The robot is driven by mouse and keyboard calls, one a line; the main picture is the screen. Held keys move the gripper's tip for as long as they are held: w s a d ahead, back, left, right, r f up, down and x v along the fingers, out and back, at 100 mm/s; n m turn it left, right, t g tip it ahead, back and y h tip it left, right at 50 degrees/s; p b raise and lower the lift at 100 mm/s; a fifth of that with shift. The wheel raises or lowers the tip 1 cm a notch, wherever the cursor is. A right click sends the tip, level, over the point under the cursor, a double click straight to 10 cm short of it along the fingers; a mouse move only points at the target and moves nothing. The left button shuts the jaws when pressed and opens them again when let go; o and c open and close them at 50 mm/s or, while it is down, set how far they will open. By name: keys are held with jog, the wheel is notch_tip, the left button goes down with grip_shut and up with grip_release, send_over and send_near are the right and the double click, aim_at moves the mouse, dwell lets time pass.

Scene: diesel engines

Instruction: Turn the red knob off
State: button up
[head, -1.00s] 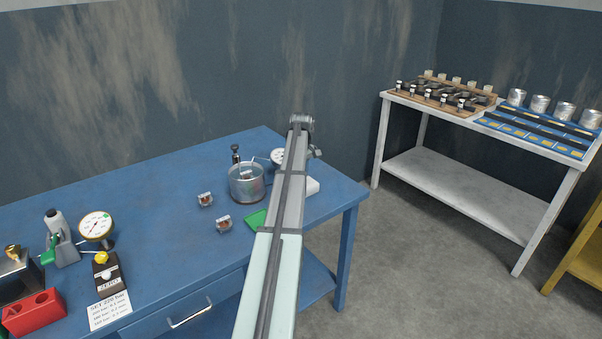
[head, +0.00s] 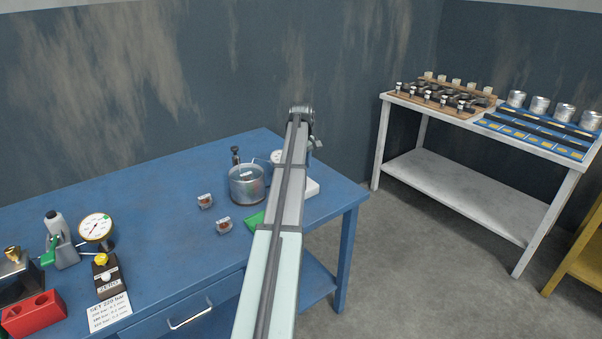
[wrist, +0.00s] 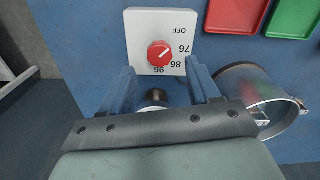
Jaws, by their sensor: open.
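The red knob (wrist: 160,55) sits on a white control box (wrist: 140,25) in the wrist view. The box face is marked OFF, 76, 86 and 96. A pale line on the knob slants from lower left to upper right, on the side of the numbers rather than at OFF. My gripper (wrist: 161,70) is open, with one blue-grey finger on each side below the knob. The fingers appear apart from the knob; their exact height over it is unclear. In the head view part of the white box (head: 312,188) shows beside my arm, which hides the knob and gripper.
A round metal-rimmed pot (wrist: 252,92) stands close to the right finger; it also shows in the head view (head: 246,188). A red tray (wrist: 235,14) and a green tray (wrist: 291,16) lie beyond. The blue bench (head: 150,190) has a dial gauge (head: 96,227) at left.

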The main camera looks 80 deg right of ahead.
notch_tip(320, 180, up, 10)
dwell(0.4)
jog(key=shift+f, duration=0.1)
dwell(0.4)
